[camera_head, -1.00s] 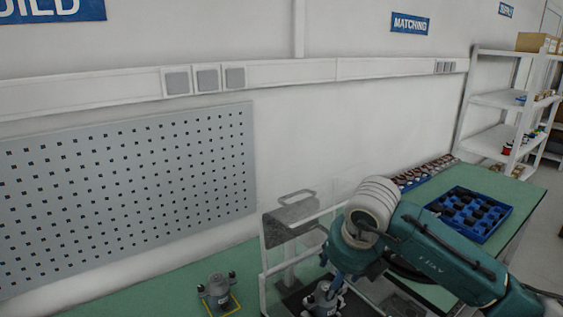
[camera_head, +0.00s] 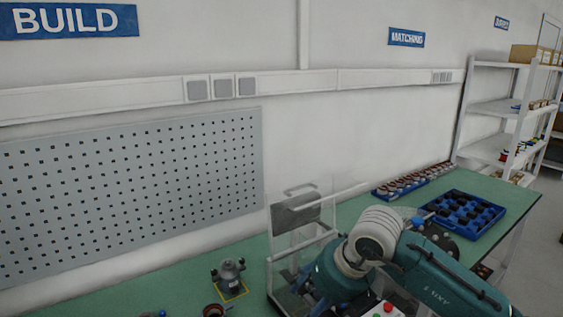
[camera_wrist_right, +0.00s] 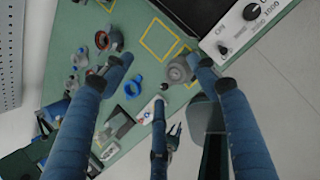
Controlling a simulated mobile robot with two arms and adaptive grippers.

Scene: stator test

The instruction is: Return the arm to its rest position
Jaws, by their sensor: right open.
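My right arm (camera_head: 425,275) comes in from the right in the head view, bent at a pale ribbed joint. Its blue-fingered gripper is beside the clear-walled test fixture (camera_head: 285,250), partly hidden by the arm and fixture. In the right wrist view the right gripper (camera_wrist_right: 160,65) has its fingers spread wide and holds nothing, with the green bench beyond. A grey motor-like part (camera_wrist_right: 178,70) shows near the right-hand finger; I cannot tell if they touch. Another grey part (camera_head: 229,275) stands upright in a yellow outline left of the fixture.
A blue tray (camera_head: 497,235) of dark parts and a strip of parts (camera_head: 412,180) lie at the bench's far right. A grey box with a knob (camera_wrist_right: 240,25) is at the upper right of the wrist view. Small loose parts (camera_wrist_right: 132,88) lie on the bench.

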